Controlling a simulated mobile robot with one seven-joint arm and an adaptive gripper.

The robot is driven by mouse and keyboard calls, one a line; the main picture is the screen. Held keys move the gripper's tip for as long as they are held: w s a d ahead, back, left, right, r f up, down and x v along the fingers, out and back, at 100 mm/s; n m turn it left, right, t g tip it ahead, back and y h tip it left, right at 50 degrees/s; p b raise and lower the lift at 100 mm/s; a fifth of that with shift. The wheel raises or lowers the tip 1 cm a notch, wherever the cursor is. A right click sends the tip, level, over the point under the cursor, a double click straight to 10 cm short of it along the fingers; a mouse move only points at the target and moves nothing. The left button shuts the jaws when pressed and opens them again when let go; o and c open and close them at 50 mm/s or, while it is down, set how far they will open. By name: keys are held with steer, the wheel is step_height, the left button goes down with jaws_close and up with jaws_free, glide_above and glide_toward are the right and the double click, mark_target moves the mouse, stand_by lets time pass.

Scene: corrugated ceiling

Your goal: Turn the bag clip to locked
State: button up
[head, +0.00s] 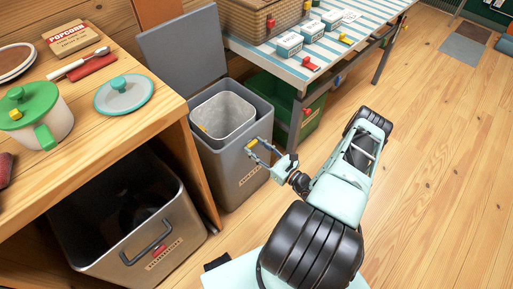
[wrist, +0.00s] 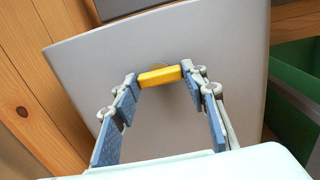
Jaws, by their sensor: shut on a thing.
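The bag clip shows as a yellow bar (wrist: 160,76) on a round mount on the front face of a grey bin (wrist: 85,62). The bar lies nearly level in the wrist view, slightly higher at its right end. My gripper (wrist: 162,77) is shut on it, with a fingertip at each end. In the head view my gripper (head: 262,149) reaches the upper front of the same bin (head: 237,172). The bin's lid (head: 183,48) stands open, and a pale inner bucket (head: 224,112) sits inside. The clip's mount is partly hidden by the bar.
A wooden counter (head: 135,122) stands at left, with a metal bin (head: 165,235) under it. A striped table (head: 262,53) with boxes and small clips stands behind, above a green bin (head: 311,122). The floor (head: 440,130) at right is clear.

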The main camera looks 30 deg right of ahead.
steer(key=shift+m+b, duration=0.35)
steer(key=shift+m, duration=0.05)
steer(key=shift+c, duration=0.4)
steer(key=m+b, duration=0.5)
steer(key=m, duration=0.7)
steer(key=shift+f+m, duration=0.1)
steer(key=shift+m, duration=0.3)
steer(key=m+b, duration=0.1)
steer(key=m, duration=0.3)
steer(key=shift+m, duration=0.3)
steer(key=o, duration=1.2)
steer(key=shift+c, duration=0.2)
